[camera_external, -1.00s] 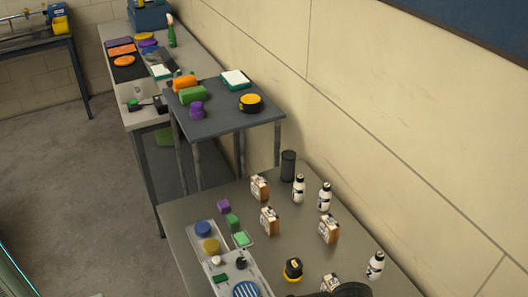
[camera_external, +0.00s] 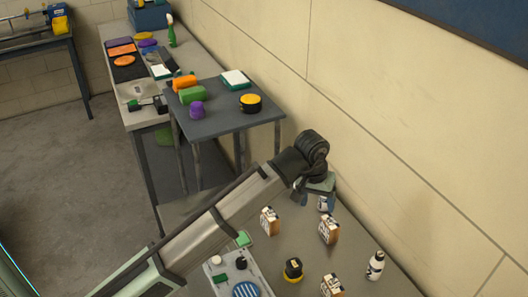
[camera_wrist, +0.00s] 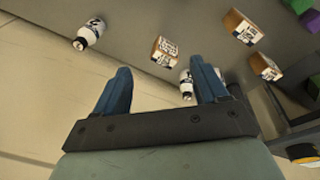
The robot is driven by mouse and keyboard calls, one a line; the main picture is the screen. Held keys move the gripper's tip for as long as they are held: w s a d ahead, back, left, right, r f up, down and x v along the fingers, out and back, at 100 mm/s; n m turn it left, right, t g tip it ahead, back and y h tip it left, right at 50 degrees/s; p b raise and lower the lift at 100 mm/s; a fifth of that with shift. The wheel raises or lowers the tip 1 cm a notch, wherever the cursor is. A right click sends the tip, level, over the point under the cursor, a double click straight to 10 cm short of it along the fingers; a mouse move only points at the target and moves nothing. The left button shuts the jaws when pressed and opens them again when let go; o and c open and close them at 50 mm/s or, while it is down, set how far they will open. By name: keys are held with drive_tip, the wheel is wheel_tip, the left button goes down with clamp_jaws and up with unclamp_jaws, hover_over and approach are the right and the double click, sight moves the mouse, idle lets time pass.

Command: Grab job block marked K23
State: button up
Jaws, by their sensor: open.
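Several wooden job blocks with white printed faces stand on the grey table. In the external view one block (camera_external: 270,221) is left of my gripper, another (camera_external: 329,230) is just below it, and a third (camera_external: 332,286) is at the bottom edge. In the wrist view I see one block (camera_wrist: 165,50) beyond the gap between the fingers, and two more blocks (camera_wrist: 242,27) (camera_wrist: 265,67) to the right. The printed marks are too small to read, so I cannot tell which is K23. My gripper (camera_wrist: 163,72) is open, its blue fingers apart, with no block between them.
The wall (camera_external: 400,180) borders the table.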

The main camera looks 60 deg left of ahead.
drive_tip(key=a+f+n, duration=0.3)
drive_tip(key=a, duration=0.8)
drive_tip(key=s+a+f+n+g, duration=0.1)
drive_tip(key=a+f+n, duration=0.2)
drive_tip(key=a, duration=0.7)
drive_tip(key=a+f+n+g, duration=0.1)
drive_tip(key=a+f+n, duration=0.2)
drive_tip(key=a, duration=0.8)
drive_tip(key=shift+s+a+f+n, duration=0.1)
drive_tip(key=shift+a+f+n, duration=0.05)
drive_tip(key=shift+n, duration=0.4)
drive_tip(key=shift+s+a+f+n, duration=0.1)
drive_tip(key=shift+a+f+n, duration=0.05)
drive_tip(key=shift+n, duration=0.4)
drive_tip(key=shift+a+f, duration=0.15)
drive_tip(key=shift+a, duration=0.05)
drive_tip(key=shift+s+f, duration=0.1)
drive_tip(key=shift+f, duration=0.15)
wheel_tip(320, 180, down, 13)
drive_tip(key=shift+f, duration=0.1)
drive_tip(key=shift+c, duration=0.3)
drive_tip(key=c, duration=1.1)
